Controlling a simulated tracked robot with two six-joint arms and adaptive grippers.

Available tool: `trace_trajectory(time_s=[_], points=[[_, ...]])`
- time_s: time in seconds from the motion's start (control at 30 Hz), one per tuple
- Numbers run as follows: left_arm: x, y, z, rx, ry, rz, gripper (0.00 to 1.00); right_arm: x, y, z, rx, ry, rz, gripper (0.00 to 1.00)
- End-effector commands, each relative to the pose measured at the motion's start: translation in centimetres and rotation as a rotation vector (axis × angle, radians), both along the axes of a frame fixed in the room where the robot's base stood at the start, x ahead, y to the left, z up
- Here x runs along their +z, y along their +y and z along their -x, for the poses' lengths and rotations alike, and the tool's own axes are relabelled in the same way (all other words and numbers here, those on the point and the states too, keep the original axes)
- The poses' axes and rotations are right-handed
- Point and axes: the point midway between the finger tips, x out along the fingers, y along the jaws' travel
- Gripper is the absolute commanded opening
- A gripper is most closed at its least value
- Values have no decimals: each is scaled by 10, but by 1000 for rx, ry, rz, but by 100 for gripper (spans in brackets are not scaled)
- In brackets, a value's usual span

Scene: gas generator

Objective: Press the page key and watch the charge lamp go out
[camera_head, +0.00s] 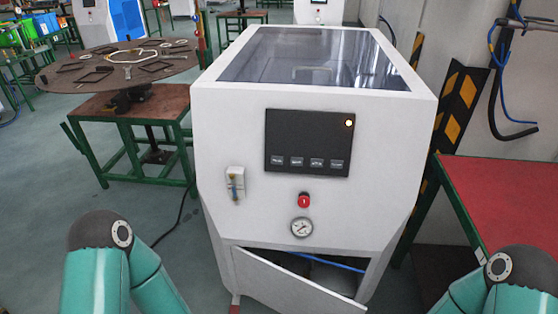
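A white gas generator (270,200) stands in the middle of the view. Its black control panel (308,130) is on the upper front face. A row of several small keys (297,162) runs along the panel's lower edge; their labels are too small to read, so I cannot tell which is the page key. The charge lamp appears to be the round light (348,123) at the panel's upper right, and it glows yellowish white. Only upper parts of my two arms show, at the lower left and lower right. Both grippers are out of view.
A lower front flap (290,285) hangs tilted open. A red-topped table (505,195) stands right; a round table (120,65) stands left. Floor between is free.

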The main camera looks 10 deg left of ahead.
Motion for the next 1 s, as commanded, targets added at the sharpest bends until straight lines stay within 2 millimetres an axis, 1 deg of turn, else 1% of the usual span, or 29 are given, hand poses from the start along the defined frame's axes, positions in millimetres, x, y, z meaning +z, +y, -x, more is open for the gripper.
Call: trace_trajectory(time_s=[0.37, 0.4, 0.43, 0.63, 1.0], points=[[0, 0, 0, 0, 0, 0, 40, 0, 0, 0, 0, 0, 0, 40], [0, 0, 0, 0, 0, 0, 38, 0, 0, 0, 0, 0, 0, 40], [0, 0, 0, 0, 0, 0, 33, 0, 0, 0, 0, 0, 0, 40], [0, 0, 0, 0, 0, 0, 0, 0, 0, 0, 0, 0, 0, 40], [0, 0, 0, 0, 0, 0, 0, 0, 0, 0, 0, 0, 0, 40]])
